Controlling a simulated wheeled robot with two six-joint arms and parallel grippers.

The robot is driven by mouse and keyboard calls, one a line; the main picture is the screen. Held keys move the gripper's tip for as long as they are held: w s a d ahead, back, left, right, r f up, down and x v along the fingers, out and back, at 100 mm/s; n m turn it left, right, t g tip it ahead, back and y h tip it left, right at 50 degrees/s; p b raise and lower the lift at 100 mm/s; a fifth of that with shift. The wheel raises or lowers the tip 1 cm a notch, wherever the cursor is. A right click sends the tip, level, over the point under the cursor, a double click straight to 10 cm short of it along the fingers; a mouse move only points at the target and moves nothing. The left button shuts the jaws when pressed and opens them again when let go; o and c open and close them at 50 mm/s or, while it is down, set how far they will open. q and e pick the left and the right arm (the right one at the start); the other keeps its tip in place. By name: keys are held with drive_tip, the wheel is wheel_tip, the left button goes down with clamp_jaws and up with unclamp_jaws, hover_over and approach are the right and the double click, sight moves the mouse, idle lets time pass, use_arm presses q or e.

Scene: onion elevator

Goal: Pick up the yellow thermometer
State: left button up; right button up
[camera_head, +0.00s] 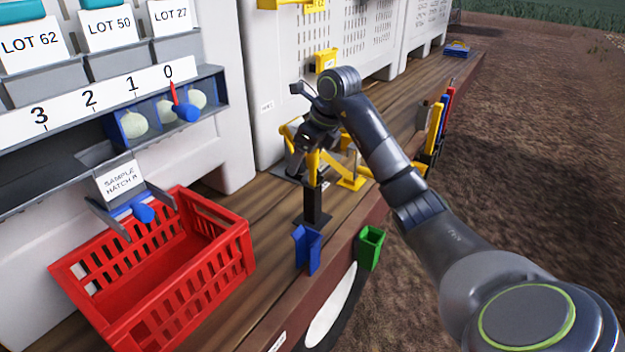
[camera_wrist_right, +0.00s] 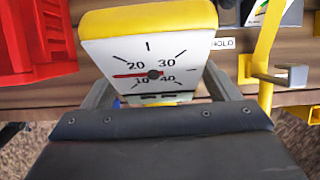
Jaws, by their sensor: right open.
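The yellow thermometer (camera_wrist_right: 150,55) shows large in the right wrist view, with a white dial, black numbers and a red needle. My right gripper (camera_wrist_right: 158,88) is open, with one finger on each side of the dial; I cannot tell whether they touch it. In the head view, the right gripper (camera_head: 308,150) hangs over a black post on the wooden deck. A yellow upright piece (camera_head: 313,168) shows just below it and seems to be part of the thermometer, mostly hidden by the gripper. My left gripper is not in view.
A red crate (camera_head: 243,243) stands at the left front. A blue holder (camera_head: 307,250) and a green holder (camera_head: 371,247) sit at the deck's edge. A yellow bracket (camera_head: 350,183) is right of the gripper. White bins (camera_head: 290,70) stand behind.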

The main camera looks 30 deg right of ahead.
drive_tip(key=shift+w+f, duration=0.1)
drive_tip(key=shift+f, duration=0.25)
drive_tip(key=shift+a, duration=0.1)
drive_tip(key=shift+c, duration=0.3)
drive_tip(key=c, duration=1.2)
drive_tip(key=shift+c, duration=0.6)
drive_tip(key=shift+r, duration=0.15)
